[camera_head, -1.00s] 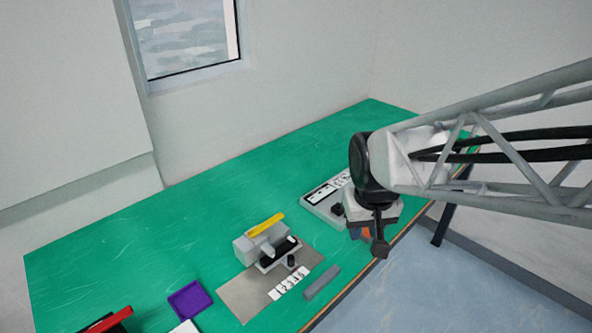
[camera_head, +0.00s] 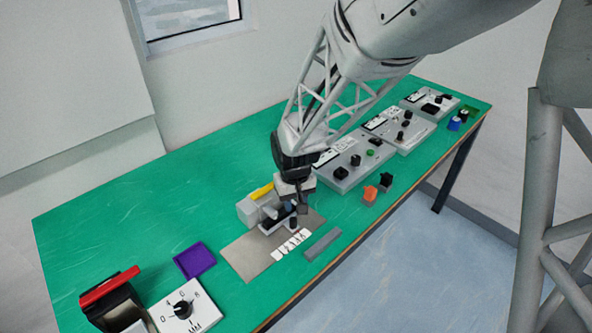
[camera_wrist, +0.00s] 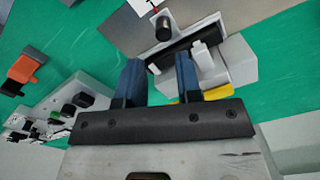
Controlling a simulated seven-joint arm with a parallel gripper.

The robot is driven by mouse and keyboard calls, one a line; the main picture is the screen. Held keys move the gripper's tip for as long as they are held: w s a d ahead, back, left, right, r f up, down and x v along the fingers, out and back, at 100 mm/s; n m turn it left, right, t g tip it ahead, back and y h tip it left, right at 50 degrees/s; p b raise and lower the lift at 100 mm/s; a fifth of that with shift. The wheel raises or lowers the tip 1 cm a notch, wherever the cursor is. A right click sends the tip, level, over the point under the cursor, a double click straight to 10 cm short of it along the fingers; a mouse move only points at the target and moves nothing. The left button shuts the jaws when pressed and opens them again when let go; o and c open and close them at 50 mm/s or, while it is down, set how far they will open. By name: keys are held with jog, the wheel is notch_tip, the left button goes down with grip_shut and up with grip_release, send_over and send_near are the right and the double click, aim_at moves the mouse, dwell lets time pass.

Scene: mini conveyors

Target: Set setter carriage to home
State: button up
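The setter stands on a tan plate (camera_head: 252,256) in the middle of the green bench. It has a grey block (camera_head: 246,211) with a yellow top strip (camera_head: 262,191), a black slotted piece, a black knob (camera_wrist: 163,27) and a row of white number labels (camera_head: 290,243). I cannot tell which labelled position the knob marks. My gripper (camera_head: 302,208) hangs just above the setter's right end and hides part of it. In the wrist view my gripper (camera_wrist: 159,70) shows two blue fingers apart with nothing held between them; the black knob lies beyond the fingertips.
A grey bar (camera_head: 322,244) lies right of the plate. Orange (camera_head: 370,194) and black blocks and several control panels (camera_head: 355,165) stand farther right. A purple tray (camera_head: 195,260), a white dial panel (camera_head: 184,308) and a red-topped black box (camera_head: 112,290) are at left. The bench behind is clear.

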aim_at(293, 219)
jog(key=shift+w+a+f, duration=0.1)
jog(key=shift+a+f, duration=0.2)
jog(key=shift+f, duration=0.1)
jog(key=shift+f, duration=0.1)
jog(key=shift+f, duration=3.75)
grip_shut()
